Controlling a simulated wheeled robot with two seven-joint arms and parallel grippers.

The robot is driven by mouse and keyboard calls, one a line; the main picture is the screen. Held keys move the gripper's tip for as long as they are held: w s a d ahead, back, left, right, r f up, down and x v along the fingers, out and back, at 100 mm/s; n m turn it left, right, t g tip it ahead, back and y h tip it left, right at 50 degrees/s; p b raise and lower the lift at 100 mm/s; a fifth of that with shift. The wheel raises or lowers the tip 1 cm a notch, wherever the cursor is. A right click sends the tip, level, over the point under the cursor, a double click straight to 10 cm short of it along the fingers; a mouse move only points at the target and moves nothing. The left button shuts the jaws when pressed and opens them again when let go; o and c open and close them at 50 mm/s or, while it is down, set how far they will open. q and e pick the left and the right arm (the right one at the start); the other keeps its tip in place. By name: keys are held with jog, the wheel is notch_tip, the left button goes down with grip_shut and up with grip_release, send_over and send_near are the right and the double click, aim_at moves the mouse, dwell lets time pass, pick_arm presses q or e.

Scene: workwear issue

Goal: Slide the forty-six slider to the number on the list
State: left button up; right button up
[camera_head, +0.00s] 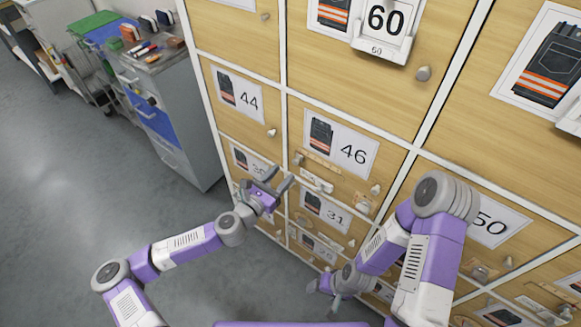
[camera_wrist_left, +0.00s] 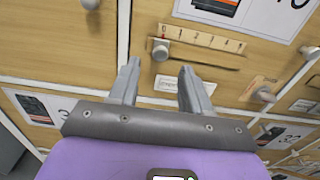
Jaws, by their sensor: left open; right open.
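The door marked 46 (camera_head: 353,154) is shut in the head view. Its slider knob (camera_wrist_left: 160,50) stands at the left end of a slot in the left wrist view, under a wooden number scale (camera_wrist_left: 205,38); the knob also shows in the head view (camera_head: 298,159). My left gripper (camera_head: 277,178) is open and empty, just below and left of that slider. In the wrist view its fingertips (camera_wrist_left: 160,70) lie either side of the knob's line, below it, apart from it. My right gripper (camera_head: 325,287) is open and empty, low before the lower doors. I cannot identify the list.
A round door knob (camera_head: 376,189) is right of the slider. A grey drawer cabinet (camera_head: 170,110) stands at left. The floor (camera_head: 70,180) there is clear.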

aim_at(294, 163)
pick_arm(q)
jog(key=x, duration=0.5)
jog(key=shift+d+b, duration=0.1)
jog(key=shift+b, duration=0.3)
grip_shut()
